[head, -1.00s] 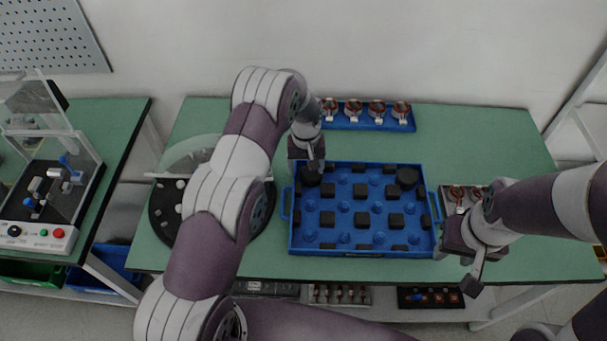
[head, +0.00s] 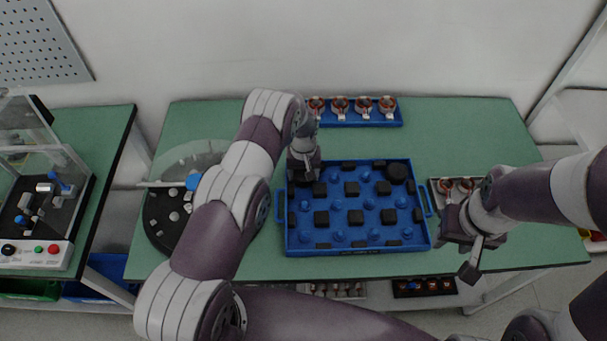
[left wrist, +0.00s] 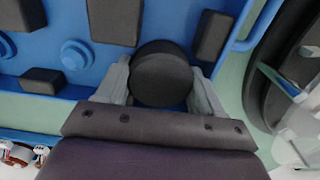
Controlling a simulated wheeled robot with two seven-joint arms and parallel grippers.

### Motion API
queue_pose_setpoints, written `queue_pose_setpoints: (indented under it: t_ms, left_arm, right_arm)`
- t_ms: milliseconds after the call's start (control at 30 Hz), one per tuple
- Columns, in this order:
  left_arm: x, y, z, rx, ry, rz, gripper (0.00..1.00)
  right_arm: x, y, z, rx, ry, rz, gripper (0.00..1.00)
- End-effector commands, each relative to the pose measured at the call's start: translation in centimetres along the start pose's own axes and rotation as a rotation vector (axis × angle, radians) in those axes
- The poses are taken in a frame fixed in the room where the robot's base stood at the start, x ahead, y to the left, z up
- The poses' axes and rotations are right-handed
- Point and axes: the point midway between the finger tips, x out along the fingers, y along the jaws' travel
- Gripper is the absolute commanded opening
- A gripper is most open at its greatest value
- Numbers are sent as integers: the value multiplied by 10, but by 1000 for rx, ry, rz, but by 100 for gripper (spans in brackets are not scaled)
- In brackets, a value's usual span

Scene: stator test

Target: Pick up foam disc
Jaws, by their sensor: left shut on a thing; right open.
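A black foam disc (left wrist: 162,78) sits between the fingers of my left gripper (left wrist: 162,88) in the left wrist view, with a finger against each side. In the head view my left gripper (head: 304,178) is over the upper left corner of the blue tray (head: 345,248), and its hand mostly hides that disc. A second round black foam disc (head: 398,172) lies in the upper right corner of the tray. My right gripper (head: 470,258) is open and empty, right of the tray near the table's front edge.
The tray holds several black foam blocks (head: 355,216) and blue pegs (head: 338,235). A blue rack (head: 352,120) with several copper-wound parts stands behind it. A round black fixture (head: 165,222) with a clear cover is at left. A small tray (head: 440,200) with similar parts sits at right.

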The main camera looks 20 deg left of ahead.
Motion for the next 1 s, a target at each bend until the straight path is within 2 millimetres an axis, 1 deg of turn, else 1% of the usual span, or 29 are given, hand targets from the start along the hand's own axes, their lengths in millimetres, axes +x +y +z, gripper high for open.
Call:
queue_pose_setpoints:
  t_ms: [167, 267, 367, 600, 700, 800, 1000]
  left_arm:
    - [-3, 0, 0, 0, 1, 1, 39]
    - [-12, 1, -1, 0, 3, 1, 39]
    - [-28, 0, -1, 0, 4, 1, 39]
    - [-78, 0, -1, 0, 3, 0, 39]
    - [-93, 0, -1, 0, 1, -1, 39]
    - [-100, 0, 0, 0, 1, -1, 39]
    - [-101, 0, 0, 0, 0, -1, 39]
  right_arm:
    - [1, 0, 0, 0, 0, 0, 43]
    - [5, 0, 0, 0, 0, 0, 43]
    - [11, 0, 1, 0, 0, 0, 43]
    - [27, 0, 3, 0, 0, 0, 43]
    - [29, 0, 4, 0, 0, 0, 43]
    - [29, 0, 4, 0, 0, 0, 43]
    - [29, 0, 3, 0, 0, 0, 43]
